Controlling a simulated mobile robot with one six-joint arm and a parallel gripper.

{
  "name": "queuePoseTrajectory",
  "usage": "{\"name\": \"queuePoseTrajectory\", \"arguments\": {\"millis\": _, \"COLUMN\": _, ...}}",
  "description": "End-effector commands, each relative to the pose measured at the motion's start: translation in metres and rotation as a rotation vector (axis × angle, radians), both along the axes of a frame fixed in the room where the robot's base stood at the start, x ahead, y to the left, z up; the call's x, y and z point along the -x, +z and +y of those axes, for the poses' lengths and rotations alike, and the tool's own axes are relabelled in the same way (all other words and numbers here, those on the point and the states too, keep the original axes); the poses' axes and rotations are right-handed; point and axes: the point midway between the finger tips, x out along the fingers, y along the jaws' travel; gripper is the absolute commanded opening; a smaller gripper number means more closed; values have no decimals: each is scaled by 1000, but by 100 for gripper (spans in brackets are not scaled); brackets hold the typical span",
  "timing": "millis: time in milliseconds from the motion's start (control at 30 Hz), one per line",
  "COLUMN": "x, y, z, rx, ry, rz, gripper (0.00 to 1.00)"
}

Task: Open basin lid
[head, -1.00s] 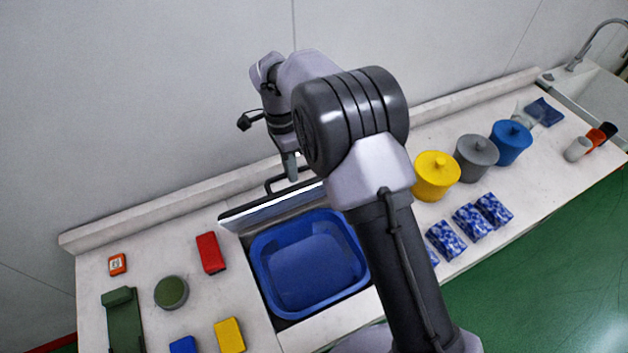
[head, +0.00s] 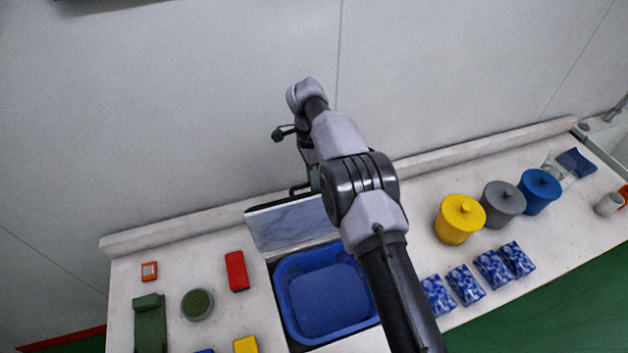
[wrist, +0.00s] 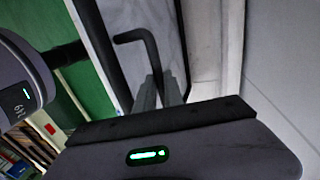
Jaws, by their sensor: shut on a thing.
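The basin lid (head: 288,226) stands raised along the back edge of the basin, leaning back toward the wall, with its pale underside showing. The blue basin (head: 325,293) below it is uncovered and looks empty. The lid's black handle (head: 296,188) sticks out behind its top edge; it also shows in the wrist view (wrist: 150,48). My gripper (wrist: 160,92) is shut on the handle in the wrist view. In the head view my arm hides most of the gripper and the right end of the lid.
Left of the basin are a red block (head: 237,271), a round green-topped container (head: 197,304), a green holder (head: 150,325) and an orange item (head: 149,271). Right are yellow (head: 459,222), grey (head: 502,206) and blue (head: 539,193) lidded pots and several patterned packets (head: 465,285). The wall is close behind.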

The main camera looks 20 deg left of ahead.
Motion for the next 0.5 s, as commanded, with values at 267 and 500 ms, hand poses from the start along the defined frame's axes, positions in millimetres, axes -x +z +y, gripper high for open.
{"name": "queuePoseTrajectory", "arguments": {"millis": 267, "x": 2, "y": -3, "z": 0, "rx": 2, "ry": 1, "rz": 5, "gripper": 32}}
{"name": "queuePoseTrajectory", "arguments": {"millis": 500, "x": 1, "y": -1, "z": 0, "rx": 1, "ry": 0, "rz": 3, "gripper": 34}}
